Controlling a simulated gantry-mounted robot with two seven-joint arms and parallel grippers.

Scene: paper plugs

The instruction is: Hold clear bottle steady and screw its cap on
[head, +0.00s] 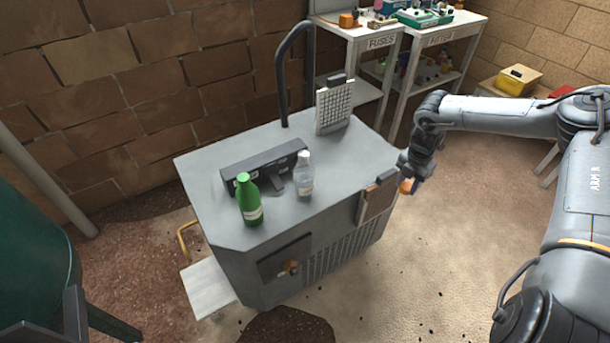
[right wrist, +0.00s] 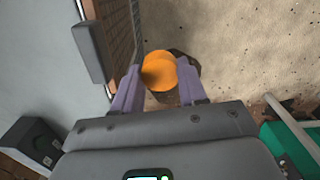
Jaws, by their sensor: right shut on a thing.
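The clear bottle (head: 304,180) stands upright on the grey cart top, near its front edge. Its top looks whitish; I cannot tell whether that is a cap or the bare neck. My right gripper (head: 408,184) is off the cart's right side, apart from the bottle. In the right wrist view my right gripper (right wrist: 155,88) is shut on an orange round thing (right wrist: 158,70), which also shows small in the head view (head: 406,186). I cannot tell for sure that it is the cap. My left gripper is not in view.
A green bottle (head: 248,200) stands left of the clear one. Behind them lie a dark long box (head: 262,165) and an upright grid panel (head: 334,106). The cart (head: 215,170) has a tall handle (head: 283,85). White shelves (head: 385,40) stand behind. The cart top's right part is clear.

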